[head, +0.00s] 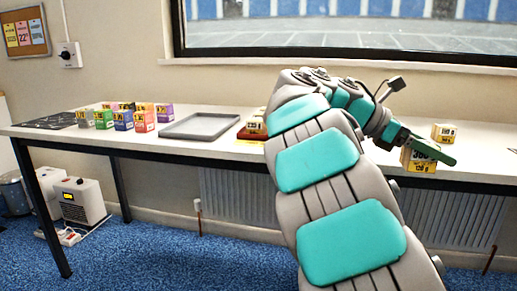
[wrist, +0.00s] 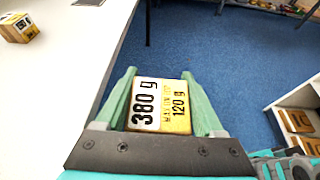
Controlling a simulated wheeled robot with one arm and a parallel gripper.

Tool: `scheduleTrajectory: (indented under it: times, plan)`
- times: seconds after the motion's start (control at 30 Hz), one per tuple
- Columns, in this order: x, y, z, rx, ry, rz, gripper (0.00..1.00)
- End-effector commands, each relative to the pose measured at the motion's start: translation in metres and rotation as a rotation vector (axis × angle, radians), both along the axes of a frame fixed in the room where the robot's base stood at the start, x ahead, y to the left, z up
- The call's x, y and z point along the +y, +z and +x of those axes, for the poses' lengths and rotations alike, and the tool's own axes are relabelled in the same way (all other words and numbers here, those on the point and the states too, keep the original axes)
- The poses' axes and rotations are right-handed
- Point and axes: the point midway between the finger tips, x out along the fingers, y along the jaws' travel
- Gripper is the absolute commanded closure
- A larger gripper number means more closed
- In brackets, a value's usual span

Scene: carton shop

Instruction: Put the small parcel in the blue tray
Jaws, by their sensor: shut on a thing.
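My gripper (wrist: 159,75) is shut on a yellow and white parcel (wrist: 160,106) marked 380 g and max on top 120 g. The same parcel shows in the head view (head: 418,161), between my green fingers at the table's front edge. In the wrist view the blue floor lies behind it, beside the table edge. A second yellow parcel (head: 444,132) stands on the table behind my gripper. A flat grey tray (head: 200,126) lies empty at mid-table. No tray that is clearly blue shows.
The white table (head: 480,145) runs along the wall under a window. Several coloured boxes (head: 124,119) stand left of the grey tray. A reddish-brown base with a yellow item (head: 256,126) on it is partly hidden by my arm. A white shelf (wrist: 286,100) holds boxes at right.

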Motion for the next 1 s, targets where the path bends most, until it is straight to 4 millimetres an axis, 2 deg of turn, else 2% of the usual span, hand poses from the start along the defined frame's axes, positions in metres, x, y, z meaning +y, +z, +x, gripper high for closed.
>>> scheduleTrajectory:
  times: [0.27, 0.43, 0.57, 0.77, 1.0]
  plan:
    - [0.012, -0.024, 0.009, 0.004, 0.052, 0.000, 1.00]
    - [0.022, -0.046, 0.016, 0.004, 0.100, 0.002, 1.00]
    - [0.036, -0.073, 0.025, 0.005, 0.159, 0.001, 1.00]
    - [0.071, -0.144, 0.050, 0.012, 0.314, -0.002, 1.00]
    - [0.124, -0.251, 0.090, 0.013, 0.553, -0.002, 1.00]
